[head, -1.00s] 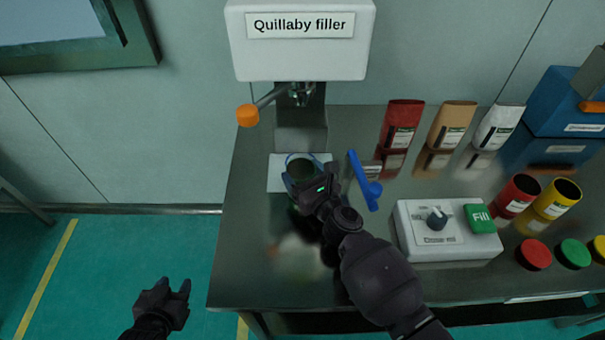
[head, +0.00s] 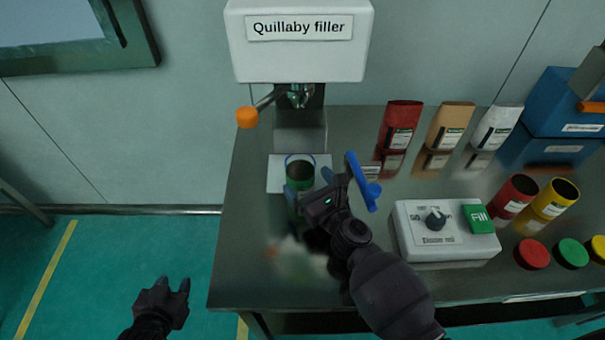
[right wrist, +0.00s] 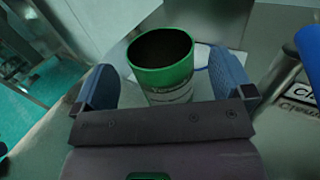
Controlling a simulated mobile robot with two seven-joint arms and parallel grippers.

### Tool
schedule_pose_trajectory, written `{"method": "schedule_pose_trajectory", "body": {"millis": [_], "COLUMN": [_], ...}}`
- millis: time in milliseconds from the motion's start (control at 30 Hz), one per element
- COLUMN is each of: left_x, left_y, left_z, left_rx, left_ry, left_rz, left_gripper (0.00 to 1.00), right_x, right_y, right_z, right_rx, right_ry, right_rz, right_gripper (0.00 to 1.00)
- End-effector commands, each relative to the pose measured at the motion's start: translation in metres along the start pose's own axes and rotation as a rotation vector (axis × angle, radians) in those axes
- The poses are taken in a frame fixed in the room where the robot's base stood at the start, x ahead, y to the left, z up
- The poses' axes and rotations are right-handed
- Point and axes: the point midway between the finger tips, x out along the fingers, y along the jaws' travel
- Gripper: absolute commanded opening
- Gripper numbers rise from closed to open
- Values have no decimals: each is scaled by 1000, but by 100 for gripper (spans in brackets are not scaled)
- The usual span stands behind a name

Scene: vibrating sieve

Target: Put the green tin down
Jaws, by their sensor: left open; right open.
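The green tin (head: 300,184) stands upright and open-topped on the white pad (head: 276,184) below the filler's nozzle. A blue ring line on the pad shows partly around it. In the right wrist view the tin (right wrist: 166,80) is between and beyond the blue fingers, with gaps on both sides. My right gripper (head: 309,186) is open at the tin's near side; it hides the tin's lower part in the head view. My left gripper (head: 177,287) is open and empty, off the table's left front.
The Quillaby filler (head: 300,60) has an orange-knobbed lever (head: 247,117). A control box (head: 440,242) with a green Fill button, pouches, tins and coloured lids stand farther right. The table's left front is clear.

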Motion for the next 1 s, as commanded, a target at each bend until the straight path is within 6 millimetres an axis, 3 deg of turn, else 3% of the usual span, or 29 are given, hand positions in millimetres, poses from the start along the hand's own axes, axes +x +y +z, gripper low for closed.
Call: {"method": "schedule_pose_trajectory", "body": {"millis": [200, 400, 600, 1000], "left_x": [0, 0, 0, -2], "left_y": [0, 0, 0, 0], "left_z": [-3, -1, 1, 5], "left_rx": [0, 0, 0, -1], "left_ry": [3, 1, -2, -9], "left_rz": [0, 0, 0, -1], "left_gripper": [43, 43, 43, 43], "right_x": [-45, -74, -86, -87], "right_y": [0, 0, 0, 0], "right_z": [-1, -1, 0, 0], "right_rx": [1, 1, 1, 0], "right_ry": [1, 1, 0, 0], "right_rz": [-1, -1, 0, 0], "right_gripper": [99, 99, 99, 99]}}
